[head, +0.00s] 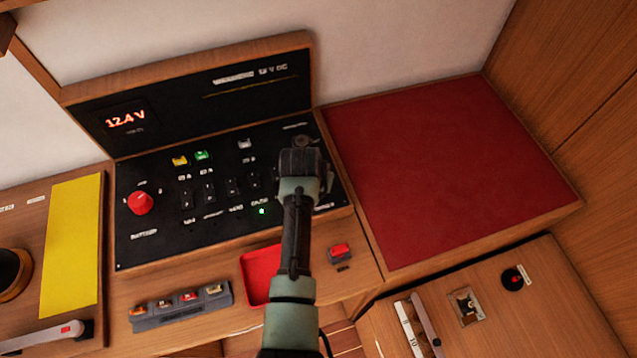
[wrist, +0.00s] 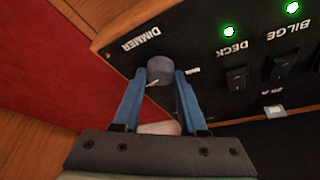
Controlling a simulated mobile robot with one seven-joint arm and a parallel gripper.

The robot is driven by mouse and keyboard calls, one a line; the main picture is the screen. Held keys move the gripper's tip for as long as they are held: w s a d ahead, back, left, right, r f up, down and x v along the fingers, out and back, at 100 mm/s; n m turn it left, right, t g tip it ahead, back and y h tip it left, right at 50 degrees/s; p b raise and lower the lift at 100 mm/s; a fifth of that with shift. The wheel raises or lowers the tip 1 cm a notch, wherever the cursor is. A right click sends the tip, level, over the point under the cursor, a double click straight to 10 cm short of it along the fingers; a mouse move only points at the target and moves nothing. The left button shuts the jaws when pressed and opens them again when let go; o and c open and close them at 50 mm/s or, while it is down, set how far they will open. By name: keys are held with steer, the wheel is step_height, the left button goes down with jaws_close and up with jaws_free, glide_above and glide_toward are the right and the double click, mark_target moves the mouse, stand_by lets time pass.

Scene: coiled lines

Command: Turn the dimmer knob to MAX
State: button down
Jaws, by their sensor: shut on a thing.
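The dimmer knob (wrist: 160,70) is a small grey round knob on the black panel, beside the DIMMER label (wrist: 140,35) in the wrist view, where the lettering is upside down. A short white mark shows on its lower left side. My gripper (wrist: 165,80) has its two blue fingers on either side of the knob, shut on it. In the head view my gripper (head: 303,163) is at the panel's right end and hides much of that area. Small lettering right of the knob is too blurred to read.
The black switch panel (head: 150,240) carries several rocker switches, a red knob (head: 140,203) and a 12.4 V display (head: 126,119). Green lights glow above the DECK switch (wrist: 236,78) and BILGE switch (wrist: 309,62). A clear red surface (head: 430,170) lies to the right.

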steer(key=m+b, duration=0.1)
steer(key=m, duration=0.1)
steer(key=m+g+h+b, duration=0.1)
steer(key=m+b, duration=0.1)
steer(key=m, duration=0.1)
steer(key=shift+a+f+h, duration=0.15)
steer(key=shift+f+h, duration=0.05)
steer(key=shift+h, duration=0.1)
steer(key=shift+w+r+m+g+h+b, duration=0.1)
steer(key=shift+m+g+h+b, duration=0.3)
steer(key=shift+m+b, duration=0.8)
steer(key=shift+m, duration=0.4)
steer(key=shift+c, duration=2.3)
jaws_free()
steer(key=shift+r, duration=0.1)
steer(key=b+v, duration=0.1)
steer(key=v, duration=1.2)
